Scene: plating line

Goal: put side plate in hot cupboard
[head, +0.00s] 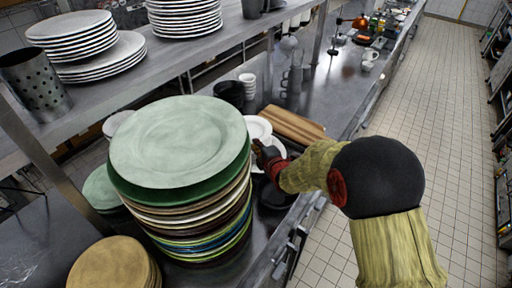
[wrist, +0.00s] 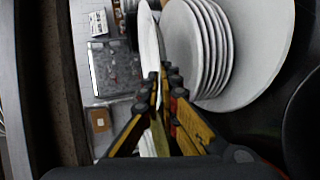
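My gripper (head: 262,155) is beside the small white plates on the steel counter, past the tall plate stack. In the wrist view its fingertips (wrist: 162,85) lie close on both sides of a thin white side plate (wrist: 149,40), seen edge-on, and appear shut on its rim. A row of white plates (wrist: 198,45) stands just right of it in that view. In the head view a white plate (head: 257,128) shows behind the gripper, and my gripper partly hides another. I cannot make out the hot cupboard in either view.
A tall stack topped by a pale green plate (head: 180,140) stands left of my gripper. A brown wooden board (head: 292,124) lies just beyond it. A steel shelf (head: 190,50) with white plate stacks overhangs the left. The tiled floor (head: 425,110) on the right is clear.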

